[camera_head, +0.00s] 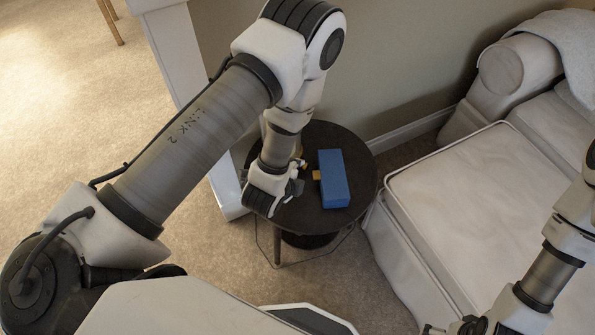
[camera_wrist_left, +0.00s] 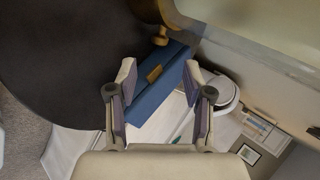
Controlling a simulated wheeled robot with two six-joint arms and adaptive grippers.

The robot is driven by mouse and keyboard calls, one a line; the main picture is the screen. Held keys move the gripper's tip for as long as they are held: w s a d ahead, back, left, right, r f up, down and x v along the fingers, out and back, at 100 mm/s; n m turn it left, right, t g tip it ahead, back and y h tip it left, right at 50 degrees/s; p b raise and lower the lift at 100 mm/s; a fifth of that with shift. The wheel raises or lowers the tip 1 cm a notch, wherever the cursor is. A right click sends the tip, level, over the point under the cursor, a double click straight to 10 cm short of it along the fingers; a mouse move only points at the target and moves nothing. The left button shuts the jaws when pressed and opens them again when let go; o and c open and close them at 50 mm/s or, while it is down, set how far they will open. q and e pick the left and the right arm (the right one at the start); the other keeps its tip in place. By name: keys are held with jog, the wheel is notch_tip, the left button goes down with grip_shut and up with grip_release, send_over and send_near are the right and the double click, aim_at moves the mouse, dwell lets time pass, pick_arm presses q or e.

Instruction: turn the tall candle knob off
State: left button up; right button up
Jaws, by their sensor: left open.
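A blue box (camera_head: 334,180) lies on the round black side table (camera_head: 352,145), with a small tan tab (camera_head: 317,175) on its left side. In the left wrist view the box (camera_wrist_left: 160,97) and its tab (camera_wrist_left: 154,73) show between and beyond my fingers. My left gripper (camera_head: 291,190) is just left of the box, apart from the tab; its two fingers stand open and empty in the wrist view (camera_wrist_left: 158,75). A brown rounded piece (camera_wrist_left: 160,36) shows beyond the box; I cannot tell what it belongs to. No candle is clearly recognisable. My right gripper (camera_head: 455,328) is partly cut off at the bottom.
A pale sofa (camera_head: 480,195) stands close to the table's right side. The wall (camera_head: 400,60) rises behind the table, and a white post (camera_head: 180,60) stands to its left.

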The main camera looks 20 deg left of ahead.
pick_arm(q)
jog(key=s+f+g, duration=0.2)
jog(key=s, duration=0.1)
jog(key=shift+s+f, duration=0.15)
jog(key=shift+f, duration=0.25)
jog(key=shift+s+f+g+b, duration=0.6)
jog(key=shift+f+g+b, duration=0.15)
jog(key=shift+g+b, duration=0.15)
jog(key=b, duration=0.3)
jog(key=shift+w+f+g, duration=0.1)
jog(key=shift+w+g, duration=0.25)
jog(key=shift+g, duration=0.05)
jog(key=t+b, duration=0.2)
jog(key=b, duration=0.2)
send_near(305, 167)
jog(key=shift+x, duration=1.05)
jog(key=b+x, duration=0.1)
jog(key=x, duration=0.6)
jog(key=shift+w+b, duration=0.1)
jog(key=shift+b, duration=0.2)
grip_shut()
jog(key=shift+f, duration=0.1)
